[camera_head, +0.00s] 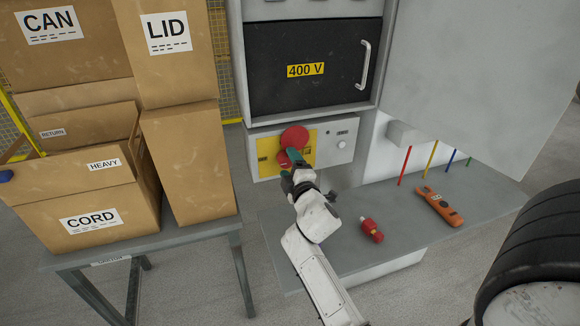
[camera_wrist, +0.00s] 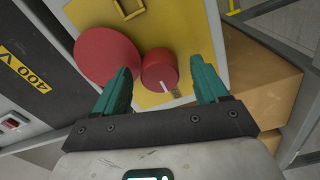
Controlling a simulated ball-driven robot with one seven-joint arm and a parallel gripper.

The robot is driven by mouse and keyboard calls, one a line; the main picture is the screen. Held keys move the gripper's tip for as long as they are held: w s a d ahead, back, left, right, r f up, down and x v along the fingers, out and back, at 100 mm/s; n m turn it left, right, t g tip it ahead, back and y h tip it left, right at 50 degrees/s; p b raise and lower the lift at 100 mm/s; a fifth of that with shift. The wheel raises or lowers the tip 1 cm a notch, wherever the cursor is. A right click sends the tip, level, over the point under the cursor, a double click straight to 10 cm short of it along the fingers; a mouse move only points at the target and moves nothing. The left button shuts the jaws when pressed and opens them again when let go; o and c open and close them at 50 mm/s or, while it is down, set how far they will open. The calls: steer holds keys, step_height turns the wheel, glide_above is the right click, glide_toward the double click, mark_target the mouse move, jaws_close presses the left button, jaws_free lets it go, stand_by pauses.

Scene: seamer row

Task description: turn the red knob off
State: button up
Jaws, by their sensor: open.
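The red knob (camera_wrist: 160,70) sits on a yellow plate and carries a white pointer line on its front. In the wrist view it lies between and just beyond the fingertips of my gripper (camera_wrist: 164,84). My gripper is open, with green fingers on either side, and I cannot tell whether either finger touches the knob. A larger round red disc (camera_wrist: 106,56) is beside the knob, close to the left finger. In the head view my gripper (camera_head: 293,158) reaches the yellow plate (camera_head: 268,146) and hides much of the knob (camera_head: 284,159); the red disc (camera_head: 294,137) shows above it.
A black 400 V door (camera_head: 315,90) with a handle is above the panel. Stacked cardboard boxes (camera_head: 180,165) stand close on the left.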

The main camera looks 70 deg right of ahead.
steer(key=b+v, duration=0.3)
steer(key=v, duration=0.7)
steer(key=shift+s+a+b, duration=0.25)
steer(key=shift+s+b, duration=0.05)
steer(key=shift+b, duration=0.05)
stand_by(0.3)
steer(key=w+a+f+m+g+y, duration=0.15)
steer(key=a+f+y, duration=0.3)
steer(key=a, duration=0.45)
steer(key=a+f+m+g+y, duration=0.2)
steer(key=a+f+y, duration=0.25)
steer(key=a, duration=0.35)
steer(key=w+a+f+m+g+y, duration=0.15)
steer(key=a+f+y, duration=0.3)
steer(key=a, duration=0.45)
steer(key=s+f+g, duration=0.5)
steer(key=s+f, duration=0.2)
steer(key=s, duration=0.5)
steer(key=shift+a+f+m+g, duration=0.2)
steer(key=shift+a+m+g, duration=0.1)
steer(key=shift+a+m, duration=0.1)
